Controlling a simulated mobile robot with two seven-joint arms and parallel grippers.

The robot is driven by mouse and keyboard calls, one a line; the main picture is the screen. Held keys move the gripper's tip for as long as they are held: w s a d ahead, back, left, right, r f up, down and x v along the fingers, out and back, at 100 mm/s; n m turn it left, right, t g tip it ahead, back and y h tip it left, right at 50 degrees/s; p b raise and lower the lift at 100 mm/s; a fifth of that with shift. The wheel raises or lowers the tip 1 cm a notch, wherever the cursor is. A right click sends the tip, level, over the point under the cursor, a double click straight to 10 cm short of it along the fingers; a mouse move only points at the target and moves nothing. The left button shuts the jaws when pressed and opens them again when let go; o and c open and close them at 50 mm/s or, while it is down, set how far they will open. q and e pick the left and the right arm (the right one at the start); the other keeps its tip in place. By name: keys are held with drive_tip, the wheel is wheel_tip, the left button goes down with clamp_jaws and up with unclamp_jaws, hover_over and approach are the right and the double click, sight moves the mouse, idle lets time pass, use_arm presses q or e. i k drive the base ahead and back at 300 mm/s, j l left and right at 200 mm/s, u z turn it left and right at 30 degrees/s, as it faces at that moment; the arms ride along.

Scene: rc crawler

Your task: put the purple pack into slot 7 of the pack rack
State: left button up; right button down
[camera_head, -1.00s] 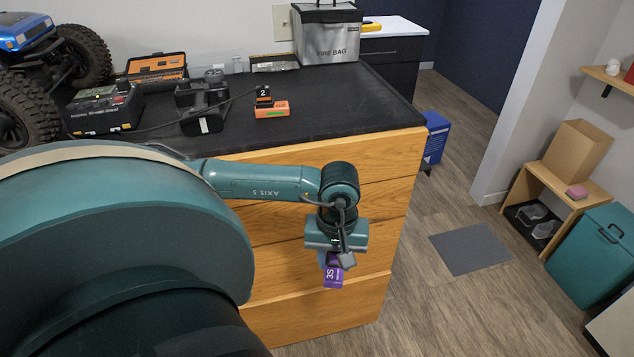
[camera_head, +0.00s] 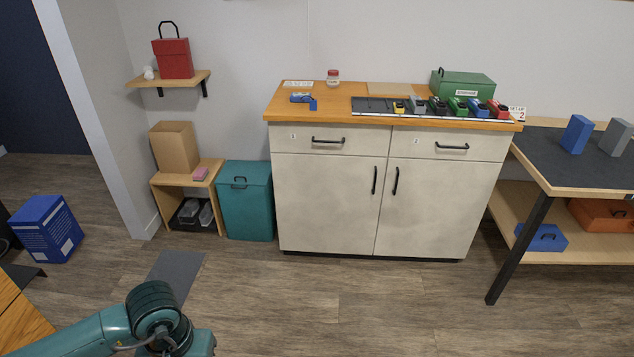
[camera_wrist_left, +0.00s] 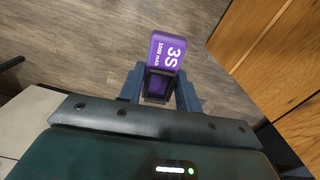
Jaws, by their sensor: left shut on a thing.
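The purple pack (camera_wrist_left: 168,52), marked 3S, shows in the left wrist view. My left gripper (camera_wrist_left: 160,86) is shut on its near end, and the pack sticks out beyond the fingers over the wooden floor. In the head view my left arm comes in at the bottom left, and its gripper and the pack are below the picture edge. The pack rack (camera_head: 373,106) is a long dark strip on top of the cream cabinet. Several coloured packs stand in its middle and right part, and its left end looks empty. Slot numbers are too small to read. My right gripper is not in view.
The cream cabinet (camera_head: 330,205) has a wooden top with a green box (camera_head: 463,84) behind the rack. A dark-topped table (camera_head: 570,178) stands at right. A teal bin (camera_head: 245,205) and low wooden shelf stand left. The floor before the cabinet is clear.

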sight(379, 109)
drive_tip(key=i+l+z, duration=0.3)
drive_tip(key=i, duration=0.2)
drive_tip(key=i+l+z, duration=0.2)
drive_tip(key=i+z, duration=0.15)
drive_tip(key=i, duration=0.2)
drive_tip(key=i+l, duration=0.15)
drive_tip(key=i, duration=0.5)
drive_tip(key=i+l+z, duration=0.1)
drive_tip(key=i, duration=0.55)
